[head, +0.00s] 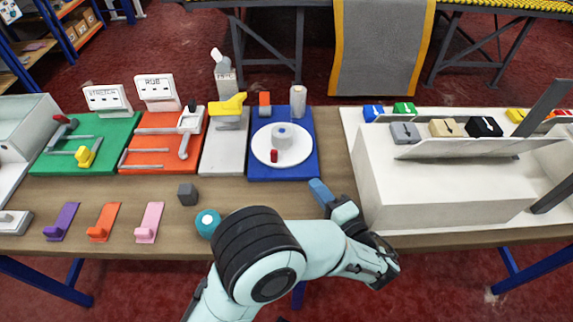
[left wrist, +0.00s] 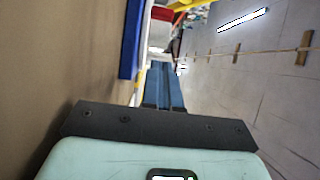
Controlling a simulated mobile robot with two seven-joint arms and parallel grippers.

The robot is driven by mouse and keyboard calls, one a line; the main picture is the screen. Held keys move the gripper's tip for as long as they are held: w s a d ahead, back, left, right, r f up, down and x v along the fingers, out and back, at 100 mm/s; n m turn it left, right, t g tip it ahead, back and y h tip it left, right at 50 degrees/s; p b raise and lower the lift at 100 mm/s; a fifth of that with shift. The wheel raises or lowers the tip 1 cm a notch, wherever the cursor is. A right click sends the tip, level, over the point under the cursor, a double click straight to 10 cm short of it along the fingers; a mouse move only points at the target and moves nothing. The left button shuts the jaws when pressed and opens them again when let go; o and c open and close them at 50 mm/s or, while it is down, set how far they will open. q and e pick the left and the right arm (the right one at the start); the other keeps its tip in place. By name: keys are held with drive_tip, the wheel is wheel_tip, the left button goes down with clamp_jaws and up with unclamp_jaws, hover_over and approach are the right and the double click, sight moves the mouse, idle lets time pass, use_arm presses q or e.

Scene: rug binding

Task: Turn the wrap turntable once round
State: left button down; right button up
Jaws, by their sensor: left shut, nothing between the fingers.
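The wrap turntable is a round white disc (head: 262,150) on a blue board (head: 304,172) at the middle of the bench in the head view. A grey roll stands at its centre, and a small red peg (head: 273,156) stands near its front edge. My left gripper (head: 316,184) is in front of the board's right corner, its blue fingers together and empty, pointing toward the board. In the left wrist view the shut fingers (left wrist: 158,68) point ahead, with the blue board's edge (left wrist: 129,45) to their left. My right gripper is in neither view.
A white bin (head: 430,195) stands close to the right of my gripper. A teal roll (head: 207,222) and a dark grey block (head: 187,194) lie left of my arm. Green (head: 110,158) and orange (head: 140,130) stations stand farther left. Bare bench lies in front of the blue board.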

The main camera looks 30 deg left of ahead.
sight(273, 158)
use_arm(q)
drive_tip(key=x, duration=0.7)
drive_tip(key=shift+w+a, duration=0.1)
drive_tip(key=shift+a, duration=0.2)
drive_tip(key=shift+s+a, duration=0.2)
drive_tip(key=shift+a, duration=0.35)
drive_tip(key=shift+s+a, duration=0.2)
drive_tip(key=shift+a, duration=0.4)
drive_tip(key=shift+s+a, duration=0.15)
drive_tip(key=shift+a, duration=0.45)
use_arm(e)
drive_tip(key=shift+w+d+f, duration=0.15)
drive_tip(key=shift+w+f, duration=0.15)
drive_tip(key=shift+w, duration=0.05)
use_arm(q)
drive_tip(key=shift+s+a, duration=0.2)
drive_tip(key=shift+a, duration=0.3)
drive_tip(key=shift+s+a, duration=0.25)
drive_tip(key=shift+a, duration=0.25)
drive_tip(key=shift+d, duration=0.1)
